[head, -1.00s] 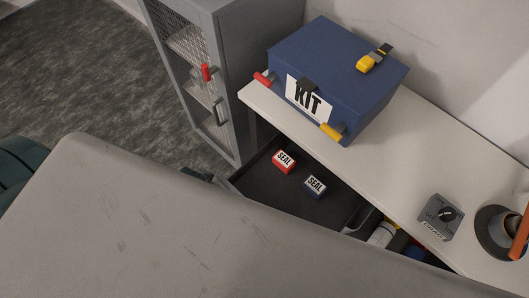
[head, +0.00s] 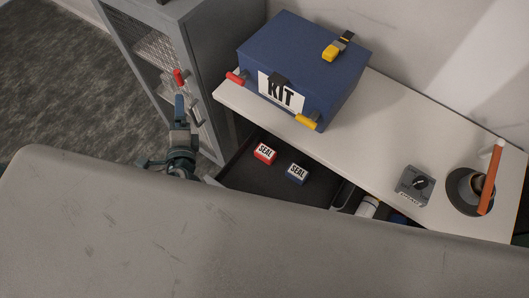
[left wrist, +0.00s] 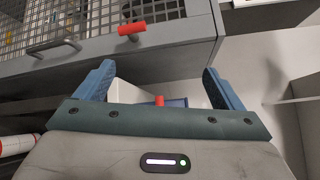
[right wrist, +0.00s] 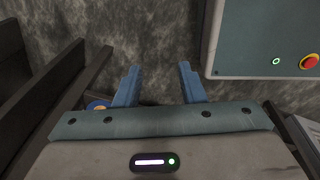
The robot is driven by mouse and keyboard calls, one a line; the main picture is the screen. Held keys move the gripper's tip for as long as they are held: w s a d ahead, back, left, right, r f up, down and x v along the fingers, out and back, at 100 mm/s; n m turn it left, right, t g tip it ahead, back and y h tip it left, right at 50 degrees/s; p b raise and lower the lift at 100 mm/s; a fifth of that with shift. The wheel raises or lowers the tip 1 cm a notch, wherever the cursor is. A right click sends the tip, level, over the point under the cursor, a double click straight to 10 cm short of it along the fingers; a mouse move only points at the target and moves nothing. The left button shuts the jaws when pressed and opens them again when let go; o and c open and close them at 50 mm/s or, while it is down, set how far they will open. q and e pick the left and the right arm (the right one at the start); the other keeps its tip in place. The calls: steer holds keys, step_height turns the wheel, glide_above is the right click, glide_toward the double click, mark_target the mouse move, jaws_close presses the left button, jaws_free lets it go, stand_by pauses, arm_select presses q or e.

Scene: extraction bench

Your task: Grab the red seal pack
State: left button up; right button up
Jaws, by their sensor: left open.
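The red seal pack (head: 265,153), a small red block with a white SEAL label, lies in the dark open drawer (head: 238,183) under the bench. A blue seal pack (head: 297,173) lies to its right, apart from it. My left gripper (head: 180,103) is in front of the cabinet, left of the drawer and apart from the red pack. In the left wrist view its fingers (left wrist: 155,75) are spread with nothing between them. I cannot make out the red pack there. My right gripper (right wrist: 155,80) shows only in its wrist view, open and empty above the floor.
A blue KIT box (head: 303,65) stands on the white bench top (head: 370,125), above the drawer. A grey mesh-door cabinet (head: 205,50) with a red handle (head: 179,77) stands left.

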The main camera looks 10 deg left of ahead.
arm_select(q)
steer(key=d+f+m+g+h, duration=0.2)
steer(key=d+f+m+h, duration=0.4)
steer(key=d+m, duration=0.45)
steer(key=d+f+m+g+h, duration=0.1)
steer(key=d+f+m+h, duration=0.6)
steer(key=m, duration=0.6)
steer(key=y+b, duration=0.1)
steer(key=b, duration=0.1)
glide_toward(268, 148)
steer(key=shift+w, duration=0.15)
steer(key=shift+w+f, duration=0.2)
steer(key=shift+f, duration=0.05)
steer(key=shift+w+d+p, duration=0.2)
steer(key=shift+w+p, duration=0.15)
steer(key=shift+w+d+f, duration=0.2)
steer(key=shift+w, duration=0.25)
steer(key=x, duration=0.5)
steer(key=shift+f+p, duration=0.2)
steer(key=shift+p, duration=0.1)
steer(key=shift+c, duration=0.9)
steer(key=c, duration=0.9)
arm_select(e)
steer(key=shift+s+a+f, duration=0.1)
steer(key=shift+a+f, duration=0.1)
steer(key=shift+f, duration=0.15)
arm_select(q)
steer(key=shift+r, duration=0.2)
arm_select(e)
steer(key=shift+r, duration=0.15)
